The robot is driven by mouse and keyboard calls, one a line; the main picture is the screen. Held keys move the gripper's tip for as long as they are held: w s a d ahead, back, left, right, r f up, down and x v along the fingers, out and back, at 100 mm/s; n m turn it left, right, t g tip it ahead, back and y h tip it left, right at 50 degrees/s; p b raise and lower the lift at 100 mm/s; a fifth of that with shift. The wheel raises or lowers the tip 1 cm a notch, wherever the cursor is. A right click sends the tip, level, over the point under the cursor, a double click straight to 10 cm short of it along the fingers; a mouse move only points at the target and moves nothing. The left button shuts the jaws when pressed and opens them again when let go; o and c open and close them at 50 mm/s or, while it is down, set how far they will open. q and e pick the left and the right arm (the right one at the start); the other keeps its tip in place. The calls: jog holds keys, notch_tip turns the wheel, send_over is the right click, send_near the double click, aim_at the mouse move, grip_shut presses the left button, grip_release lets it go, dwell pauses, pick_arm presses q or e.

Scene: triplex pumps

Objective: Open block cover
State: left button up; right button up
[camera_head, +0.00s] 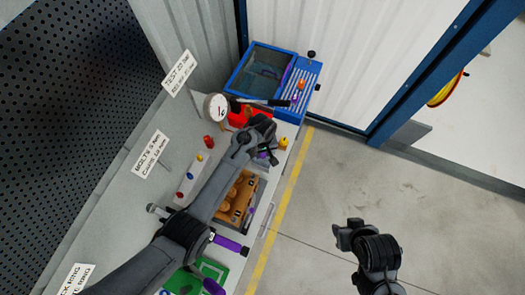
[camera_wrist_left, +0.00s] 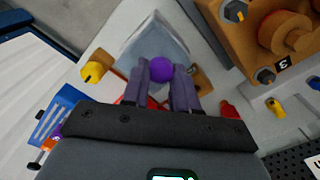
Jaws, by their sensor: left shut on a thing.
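My left gripper (camera_head: 268,150) reaches down over the bench. In the left wrist view its two fingers (camera_wrist_left: 168,82) are shut on a purple ball knob (camera_wrist_left: 160,68). The knob sits at the near edge of a grey, box-like block cover (camera_wrist_left: 157,40), which looks closed from here. In the head view the cover (camera_head: 262,166) is mostly hidden behind my left gripper and arm. My right gripper (camera_head: 348,235) hangs over the open floor, away from the bench; its finger opening is not clear.
An orange-brown pump block (camera_wrist_left: 285,35) with bolts, also in the head view (camera_head: 240,196), stands beside the cover. A blue basin (camera_head: 262,72), a pressure gauge (camera_head: 216,107) and a yellow knob (camera_head: 283,143) are close by. The floor (camera_head: 400,170) right of the bench is clear.

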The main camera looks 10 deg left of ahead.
pick_arm(q)
grip_shut()
jog(key=shift+w+d+r+g+b, duration=0.1)
jog(key=shift+w+g+b, duration=0.3)
jog(key=shift+g+b, duration=0.1)
jog(key=w+g+b, duration=0.2)
jog(key=b, duration=0.6)
jog(key=w+d+g+y+b, duration=0.1)
jog(key=g+b, duration=0.1)
jog(key=b, duration=0.7)
jog(key=shift+w+r, duration=0.15)
jog(key=shift+w, duration=0.2)
jog(key=shift+r+y+b, duration=0.25)
jog(key=shift+y+b, duration=0.05)
jog(key=shift+b, duration=0.15)
jog(key=shift+r, duration=0.1)
